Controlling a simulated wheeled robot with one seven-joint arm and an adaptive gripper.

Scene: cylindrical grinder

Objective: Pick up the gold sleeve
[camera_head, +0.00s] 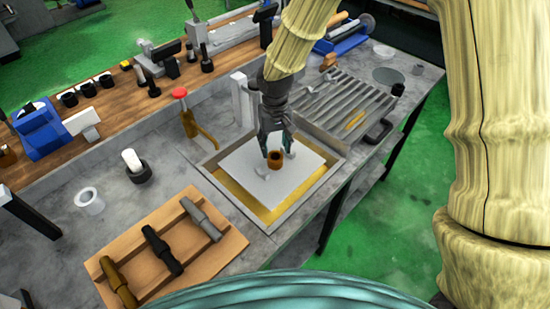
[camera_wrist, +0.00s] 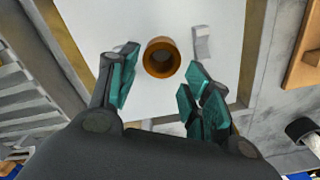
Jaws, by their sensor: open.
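The gold sleeve (camera_head: 275,158) is a short, hollow orange-brown ring standing upright on a white plate (camera_head: 250,180). My gripper (camera_head: 276,148) is open just above it, with its fingers apart. In the wrist view, the sleeve (camera_wrist: 161,58) shows its open bore and lies ahead of and between the two teal-padded fingertips (camera_wrist: 158,82). I cannot tell whether either finger touches it. A small light-grey piece (camera_wrist: 203,44) lies on the plate to the right of the sleeve in the wrist view.
The plate sits in a shallow framed tray (camera_head: 281,222) with a yellow floor. A wooden board (camera_head: 220,253) with several handled tools lies to the left and nearer. A ribbed rack (camera_head: 350,95) stands to the right. A red-topped yellow tool (camera_head: 195,125) stands behind the tray.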

